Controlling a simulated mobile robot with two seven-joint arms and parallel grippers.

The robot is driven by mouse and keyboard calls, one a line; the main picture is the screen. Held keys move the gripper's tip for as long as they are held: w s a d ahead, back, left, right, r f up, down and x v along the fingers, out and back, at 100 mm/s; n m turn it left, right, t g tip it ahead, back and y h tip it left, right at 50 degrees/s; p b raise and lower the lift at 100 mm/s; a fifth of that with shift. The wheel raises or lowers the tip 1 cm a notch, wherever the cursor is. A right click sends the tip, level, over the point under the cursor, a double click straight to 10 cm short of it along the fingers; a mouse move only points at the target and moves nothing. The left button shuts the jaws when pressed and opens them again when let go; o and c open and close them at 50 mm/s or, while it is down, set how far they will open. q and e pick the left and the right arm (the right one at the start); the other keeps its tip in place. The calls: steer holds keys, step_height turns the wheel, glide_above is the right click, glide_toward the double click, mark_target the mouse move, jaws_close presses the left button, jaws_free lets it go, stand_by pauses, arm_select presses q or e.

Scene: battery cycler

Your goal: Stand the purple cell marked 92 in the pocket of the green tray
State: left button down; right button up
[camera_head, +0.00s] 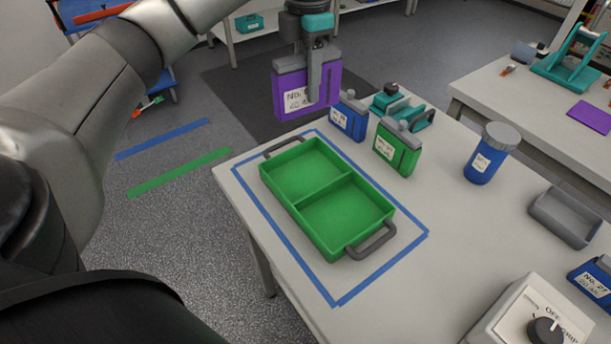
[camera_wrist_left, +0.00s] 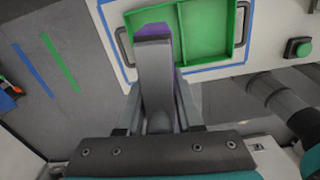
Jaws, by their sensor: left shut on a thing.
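The purple cell (camera_head: 291,94) hangs upright in my left gripper (camera_head: 316,80), above the far end of the green tray. Its white label is partly covered by a gripper finger, so I cannot read the full number. The cell also shows in the left wrist view (camera_wrist_left: 154,30), mostly hidden behind the gripper. The green tray (camera_head: 323,250) lies on the table inside a blue tape outline. It has two empty pockets split by a divider, and a grey handle at each end. The left wrist view shows the tray (camera_wrist_left: 240,25) beyond the cell. My right gripper is not in view.
A blue cell (camera_head: 350,117) and a green cell (camera_head: 397,148) stand just right of the tray, near a teal fixture (camera_head: 403,108). A blue jar (camera_head: 487,155), a grey bin (camera_head: 565,217), another blue cell (camera_head: 595,282) and a dial box (camera_head: 530,315) stand farther right.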

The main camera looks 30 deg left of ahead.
arm_select(q)
steer(key=shift+w+a+r+n, duration=0.15)
steer(key=shift+a+n, duration=0.1)
steer(key=shift+n, duration=0.35)
steer(key=b, duration=0.2)
glide_above(305, 178)
step_height(305, 178, down, 20)
steer(key=shift+w+r, duration=0.1)
steer(key=c, duration=0.6)
jaws_free()
steer(key=shift+f, duration=0.2)
steer(key=shift+o, duration=0.2)
steer(key=shift+r, duration=0.2)
step_height(305, 178, up, 12)
steer(key=p, duration=0.1)
